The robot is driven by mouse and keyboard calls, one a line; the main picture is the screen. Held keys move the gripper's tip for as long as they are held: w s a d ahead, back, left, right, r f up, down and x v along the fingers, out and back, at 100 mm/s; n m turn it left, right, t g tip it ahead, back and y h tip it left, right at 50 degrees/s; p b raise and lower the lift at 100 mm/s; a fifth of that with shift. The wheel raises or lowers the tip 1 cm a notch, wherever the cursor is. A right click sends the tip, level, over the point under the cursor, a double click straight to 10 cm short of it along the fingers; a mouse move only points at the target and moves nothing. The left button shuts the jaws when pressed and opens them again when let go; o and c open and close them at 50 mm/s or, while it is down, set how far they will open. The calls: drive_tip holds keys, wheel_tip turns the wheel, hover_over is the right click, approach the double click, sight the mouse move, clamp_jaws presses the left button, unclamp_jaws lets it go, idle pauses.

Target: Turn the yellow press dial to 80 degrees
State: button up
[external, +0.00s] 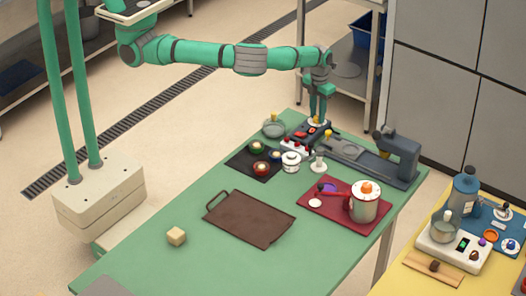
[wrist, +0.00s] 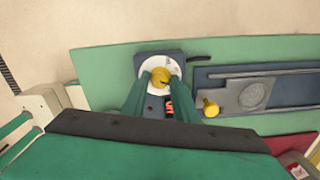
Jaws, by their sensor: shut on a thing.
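In the wrist view the yellow dial (wrist: 160,72) sits on a round white scale plate (wrist: 176,70) on a dark box (wrist: 143,63). My gripper (wrist: 160,80) points down over it, with its green fingers closed on either side of the dial. In the external view my gripper (external: 317,112) is at the far end of the green table, over the white plate, and its fingers hide the dial. The dial's angle cannot be read; the scale marks are too small. The dark press (external: 400,155) with a long flat bed stands right of the dial box.
A second yellow knob (wrist: 211,109) stands close by at the press bed's left end. A brown tray (external: 250,220) lies farther forward; the table's near end is mostly clear.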

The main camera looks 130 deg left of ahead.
sight(317, 117)
drive_tip(key=o, duration=1.1)
drive_tip(key=shift+c, duration=0.2)
wheel_tip(317, 117, up, 11)
drive_tip(key=shift+f, duration=0.15)
